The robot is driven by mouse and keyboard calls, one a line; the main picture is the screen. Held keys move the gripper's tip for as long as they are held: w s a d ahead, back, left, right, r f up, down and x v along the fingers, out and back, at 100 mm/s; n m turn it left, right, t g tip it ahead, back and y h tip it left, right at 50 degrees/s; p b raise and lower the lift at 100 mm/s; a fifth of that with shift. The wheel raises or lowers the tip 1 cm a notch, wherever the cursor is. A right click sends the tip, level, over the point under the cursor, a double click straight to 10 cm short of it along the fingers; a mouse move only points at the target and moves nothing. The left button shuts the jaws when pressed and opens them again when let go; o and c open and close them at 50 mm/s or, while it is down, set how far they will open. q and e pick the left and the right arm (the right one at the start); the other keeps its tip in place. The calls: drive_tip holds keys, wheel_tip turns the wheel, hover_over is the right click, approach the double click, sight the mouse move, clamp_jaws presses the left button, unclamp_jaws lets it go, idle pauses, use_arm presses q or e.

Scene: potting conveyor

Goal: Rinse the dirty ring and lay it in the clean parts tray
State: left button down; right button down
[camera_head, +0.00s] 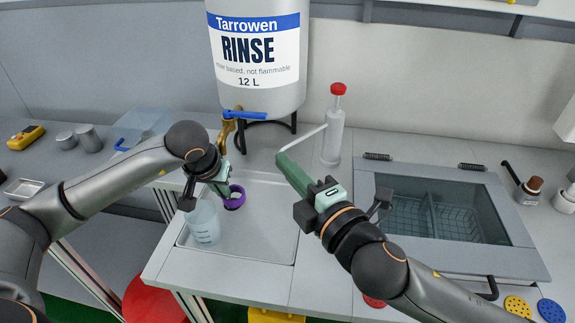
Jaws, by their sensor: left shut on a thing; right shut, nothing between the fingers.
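My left gripper (226,191) is shut on a purple ring (235,198) and holds it over the shallow white drip tray (270,222). The ring is below and slightly right of the brass tap (224,135) of the rinse tank (256,55); part of it is hidden by the fingers. The tap has a blue lever (246,114). No running liquid shows. My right gripper (281,158) is shut and empty, its green fingers pointing up and left, right of the tap. Which tray is the clean parts tray cannot be told; a small metal tray (24,189) lies at the far left.
A translucent beaker (204,224) stands on the drip tray beside my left gripper. A red-capped wash bottle (333,130) stands behind my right gripper. A lidded basin with wire baskets (430,213) is at right. Clear box (146,123), grey cylinders and a yellow meter (25,137) are at left.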

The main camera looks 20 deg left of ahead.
use_arm(q)
drive_tip(key=shift+s+d, duration=0.3)
drive_tip(key=shift+d, duration=1)
drive_tip(key=shift+s+d, duration=0.25)
drive_tip(key=shift+d, duration=1.1)
drive_tip(key=shift+s+d, duration=0.3)
drive_tip(key=shift+d, duration=1)
drive_tip(key=s+d+r+p, duration=0.1)
drive_tip(key=d+r+p, duration=0.1)
drive_tip(key=d+r, duration=0.2)
drive_tip(key=shift+d+p, duration=0.4)
drive_tip(key=shift+d, duration=0.05)
drive_tip(key=shift+s, duration=0.1)
